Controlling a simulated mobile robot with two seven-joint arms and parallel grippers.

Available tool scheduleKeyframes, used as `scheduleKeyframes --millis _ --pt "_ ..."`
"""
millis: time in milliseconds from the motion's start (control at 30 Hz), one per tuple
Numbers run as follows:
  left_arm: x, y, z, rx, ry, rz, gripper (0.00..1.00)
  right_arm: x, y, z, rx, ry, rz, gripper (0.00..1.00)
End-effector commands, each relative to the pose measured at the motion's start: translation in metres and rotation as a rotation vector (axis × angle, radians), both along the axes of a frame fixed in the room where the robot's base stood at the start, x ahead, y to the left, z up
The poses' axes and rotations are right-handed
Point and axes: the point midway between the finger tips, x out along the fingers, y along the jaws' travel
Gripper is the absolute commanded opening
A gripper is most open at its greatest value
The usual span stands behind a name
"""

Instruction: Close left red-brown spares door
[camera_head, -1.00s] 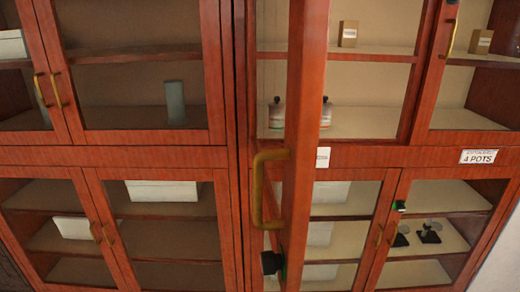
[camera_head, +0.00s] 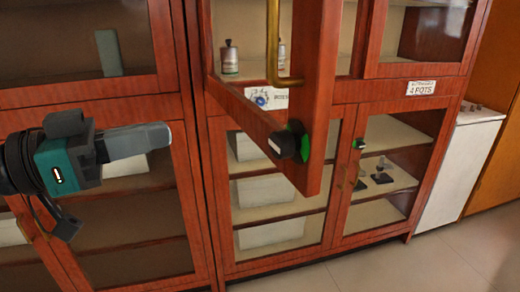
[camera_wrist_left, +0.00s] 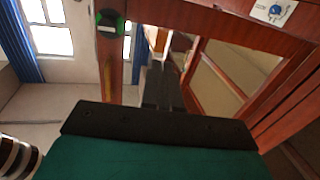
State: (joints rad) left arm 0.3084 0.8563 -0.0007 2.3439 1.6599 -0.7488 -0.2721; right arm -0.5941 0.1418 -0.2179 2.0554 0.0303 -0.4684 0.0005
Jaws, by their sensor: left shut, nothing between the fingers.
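The red-brown door (camera_head: 325,90) with a glass pane stands swung open towards me from the upper cabinet, hinged on its left. Its brass handle (camera_head: 273,45) and a black knob with a green ring (camera_head: 287,145) are on the free-edge side. In the left wrist view the knob (camera_wrist_left: 110,23) and the door's edge (camera_wrist_left: 115,62) appear beyond my fingers. My left gripper (camera_head: 170,136) is shut and empty, left of the door and apart from it in the head view. Its dark fingers also show in the left wrist view (camera_wrist_left: 162,88). My right gripper is not in view.
Lower glazed doors (camera_head: 275,190) are closed beneath the open door. A bottle (camera_head: 229,60) stands on the upper shelf. A "4 POTS" label (camera_head: 421,88) is at right. A white cabinet (camera_head: 460,165) stands farther right. Floor (camera_head: 400,265) is clear in front.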

Motion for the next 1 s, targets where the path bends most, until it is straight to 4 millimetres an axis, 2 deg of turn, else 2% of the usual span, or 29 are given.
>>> scheduleKeyframes --millis 33,100,267,467,733,1000 --pt "-0.009 -0.003 0.002 0.012 -0.017 -0.032 0.0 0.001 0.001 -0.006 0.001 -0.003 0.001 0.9" --pt "-0.017 -0.005 0.007 0.018 -0.025 -0.06 0.0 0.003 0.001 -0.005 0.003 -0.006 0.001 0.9" --pt "-0.02 -0.011 0.013 0.019 -0.028 -0.081 0.0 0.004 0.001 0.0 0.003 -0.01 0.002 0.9" --pt "-0.011 -0.031 0.015 0.018 -0.027 -0.082 0.0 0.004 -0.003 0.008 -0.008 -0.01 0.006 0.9" --pt "0.011 -0.076 0.015 0.014 -0.027 -0.083 0.0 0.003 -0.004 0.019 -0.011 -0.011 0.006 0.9" --pt "0.031 -0.115 0.013 0.016 -0.026 -0.08 0.0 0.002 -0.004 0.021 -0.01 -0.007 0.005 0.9"
